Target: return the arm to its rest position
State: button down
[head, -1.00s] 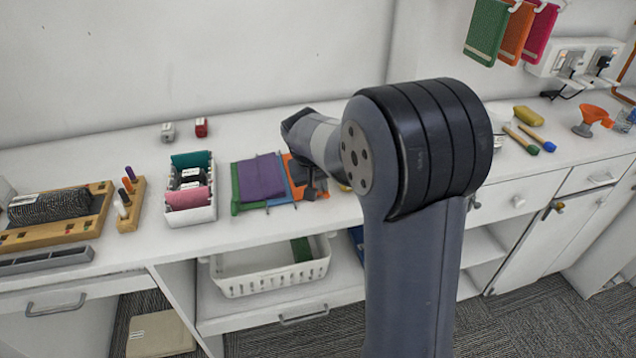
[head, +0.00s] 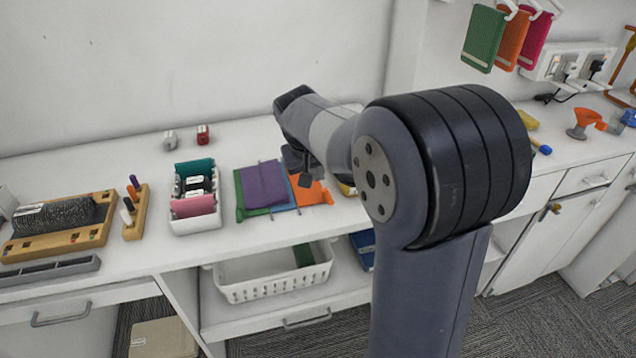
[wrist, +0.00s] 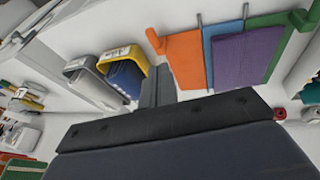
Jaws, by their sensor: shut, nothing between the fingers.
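My arm rises in the right half of the head view and bends over the counter. My gripper (head: 304,178) hangs above the counter, beside the folded cloths, partly hidden by my own forearm in the head view. In the wrist view my gripper (wrist: 157,82) shows its two dark fingers together with nothing between them. It is apart from the things below.
A white bin (head: 196,222) of rolls stands left. Yellow-rimmed container (wrist: 127,68) sits near the fingers. Small red block (head: 203,134) lies behind.

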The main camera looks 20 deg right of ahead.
aim_at(328, 196)
jog(key=v, duration=0.5)
jog(key=shift+d+r, duration=0.2)
jog(key=shift+r, duration=0.15)
jog(key=x, duration=0.4)
jog(key=b+x, duration=0.1)
jog(key=x, duration=0.7)
jog(key=shift+s+a+f, duration=0.25)
jog(key=shift+s+f, duration=0.1)
jog(key=shift+d+f+b, duration=0.4)
jog(key=shift+d, duration=0.05)
